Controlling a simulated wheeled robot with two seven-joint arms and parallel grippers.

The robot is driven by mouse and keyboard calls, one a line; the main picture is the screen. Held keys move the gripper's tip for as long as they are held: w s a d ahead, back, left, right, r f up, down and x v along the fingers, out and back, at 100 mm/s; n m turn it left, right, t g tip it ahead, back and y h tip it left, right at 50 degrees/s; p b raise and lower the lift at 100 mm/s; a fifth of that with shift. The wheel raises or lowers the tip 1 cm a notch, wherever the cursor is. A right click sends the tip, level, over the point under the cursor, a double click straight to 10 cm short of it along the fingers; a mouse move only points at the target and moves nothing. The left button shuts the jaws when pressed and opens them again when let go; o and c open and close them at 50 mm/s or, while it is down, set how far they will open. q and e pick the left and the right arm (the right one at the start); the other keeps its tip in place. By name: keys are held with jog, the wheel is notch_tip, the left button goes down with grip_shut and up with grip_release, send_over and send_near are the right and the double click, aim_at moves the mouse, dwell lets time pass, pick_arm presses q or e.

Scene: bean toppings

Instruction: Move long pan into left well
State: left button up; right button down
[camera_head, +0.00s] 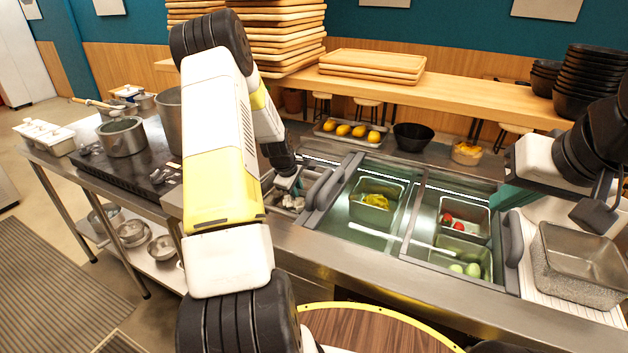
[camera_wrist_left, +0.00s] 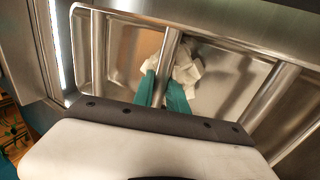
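My left gripper (camera_head: 290,184) reaches down into the leftmost well (camera_head: 312,178) of the counter. In the left wrist view its two teal fingers (camera_wrist_left: 164,98) stand on either side of a metal bar or pan rim (camera_wrist_left: 170,55), close against it; whether they are clamped is unclear. White chunks (camera_wrist_left: 186,68) lie beside the fingers in a metal pan (camera_wrist_left: 225,70). A deep, empty metal pan (camera_head: 585,262) sits on the right of the counter; I cannot tell which pan is the long one.
Glass-lidded wells hold a pan of yellow food (camera_head: 374,202) and pans of red (camera_head: 464,220) and green items (camera_head: 466,260). A tray of lemons (camera_head: 350,132) and a black bowl (camera_head: 413,137) stand behind. A stove with pots (camera_head: 122,137) is at left.

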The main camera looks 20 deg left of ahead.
pick_arm(q)
jog(key=o, duration=0.4)
jog(key=shift+o, duration=0.2)
jog(key=d+v, duration=0.1)
jog(key=v, duration=1.1)
jog(key=s+d+r+m, duration=0.4)
jog(key=s+d+r, duration=0.1)
jog(key=r, duration=0.2)
jog(key=s+d+r+m, duration=0.3)
jog(key=s+d+r, duration=0.1)
jog(key=r, duration=0.4)
jog(key=s+d+r+m, duration=0.3)
jog(key=s+d+m, duration=0.1)
jog(key=s, duration=0.5)
jog(key=s+d+r+m+t+h, duration=0.1)
jog(key=s+d+r+m, duration=0.2)
jog(key=s+m, duration=0.3)
jog(key=s+d, duration=0.1)
jog(key=s, duration=0.3)
jog(key=shift+h, duration=0.3)
jog(key=shift+d+r, duration=0.1)
jog(key=shift+r, duration=0.05)
